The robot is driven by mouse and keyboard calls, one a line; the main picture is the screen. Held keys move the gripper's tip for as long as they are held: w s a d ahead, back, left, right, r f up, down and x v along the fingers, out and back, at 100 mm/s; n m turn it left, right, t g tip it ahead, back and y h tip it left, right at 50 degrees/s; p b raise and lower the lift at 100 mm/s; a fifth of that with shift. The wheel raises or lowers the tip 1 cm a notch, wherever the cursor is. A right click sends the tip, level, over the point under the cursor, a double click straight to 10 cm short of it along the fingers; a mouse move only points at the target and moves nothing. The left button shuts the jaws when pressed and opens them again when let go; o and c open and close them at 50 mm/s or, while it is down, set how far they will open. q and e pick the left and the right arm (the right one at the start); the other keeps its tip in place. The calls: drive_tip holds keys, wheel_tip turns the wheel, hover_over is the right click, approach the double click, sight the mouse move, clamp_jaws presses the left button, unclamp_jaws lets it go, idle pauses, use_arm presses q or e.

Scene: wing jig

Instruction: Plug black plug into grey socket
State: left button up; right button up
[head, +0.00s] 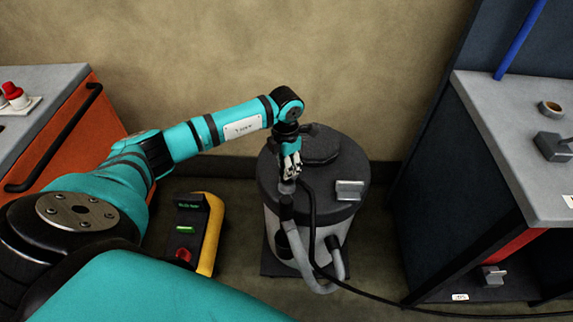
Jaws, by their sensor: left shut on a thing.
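My left gripper (290,172) points down over the dark lid of a round canister (283,243). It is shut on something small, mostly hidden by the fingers. A black cable (312,222) runs up to the fingers, so the held thing appears to be the black plug. A small grey round part (287,187) shows just below the fingertips, above a hose end; I cannot tell whether it is the grey socket or whether the plug touches it. My right gripper is not in view.
A grey metal block (349,189) lies on the canister lid. A grey hose (337,270) curves down its front. The cable trails right along the floor. A yellow and black box (207,234) stands left. An orange cabinet (62,135) and a grey-topped bench (510,115) flank the space.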

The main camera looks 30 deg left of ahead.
use_arm(q)
drive_tip(key=shift+f+b, duration=0.95)
drive_tip(key=shift+f, duration=0.2)
drive_tip(key=o, duration=1.2)
drive_tip(key=shift+r, duration=0.1)
wheel_tip(320, 180, up, 12)
drive_tip(key=shift+a+f, duration=0.1)
